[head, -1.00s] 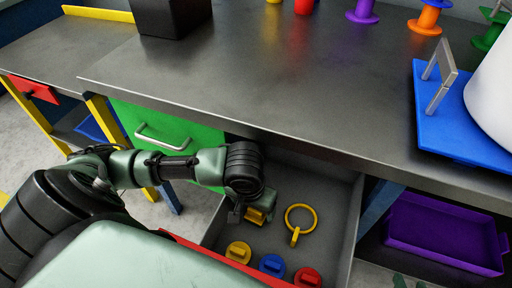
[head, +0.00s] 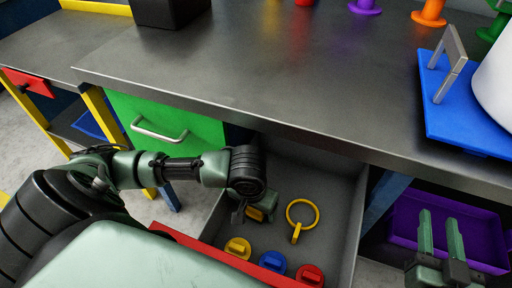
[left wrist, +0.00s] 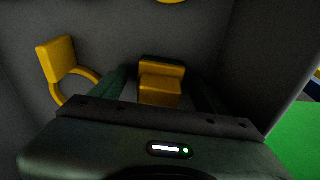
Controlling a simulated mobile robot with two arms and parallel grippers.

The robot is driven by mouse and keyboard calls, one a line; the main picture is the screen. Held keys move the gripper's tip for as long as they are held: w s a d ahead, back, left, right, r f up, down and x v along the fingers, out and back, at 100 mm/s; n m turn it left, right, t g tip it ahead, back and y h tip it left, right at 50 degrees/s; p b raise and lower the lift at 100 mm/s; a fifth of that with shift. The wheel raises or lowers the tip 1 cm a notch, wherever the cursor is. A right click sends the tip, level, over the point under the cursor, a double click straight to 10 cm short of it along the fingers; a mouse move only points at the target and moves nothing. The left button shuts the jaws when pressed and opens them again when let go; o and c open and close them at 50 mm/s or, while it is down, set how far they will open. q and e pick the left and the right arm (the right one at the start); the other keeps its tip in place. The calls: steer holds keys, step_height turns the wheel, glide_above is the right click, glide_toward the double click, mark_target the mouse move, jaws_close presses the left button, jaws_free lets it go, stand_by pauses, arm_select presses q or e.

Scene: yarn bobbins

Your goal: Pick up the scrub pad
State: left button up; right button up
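The scrub pad, a small yellow block with a dark green layer, lies in the open grey drawer. In the left wrist view the scrub pad (left wrist: 160,92) is between my two green fingers, with a gap seen on each side. In the head view the scrub pad (head: 256,214) is partly hidden by my left gripper (head: 252,206), which reaches down into the drawer. My left gripper is open around the pad. My right gripper (head: 439,220) is open and empty at the lower right, in front of the purple tray.
The drawer (head: 343,192) also holds a yellow ring (head: 316,212) with a tab, and yellow (head: 238,248), blue (head: 272,262) and red (head: 310,275) knobbed pieces near its front. The steel tabletop (head: 280,80) overhangs the drawer's back. A purple tray (head: 400,226) sits to the right.

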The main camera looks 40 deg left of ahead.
arm_select(q)
steer(key=c, duration=1.3)
steer(key=shift+r, duration=0.15)
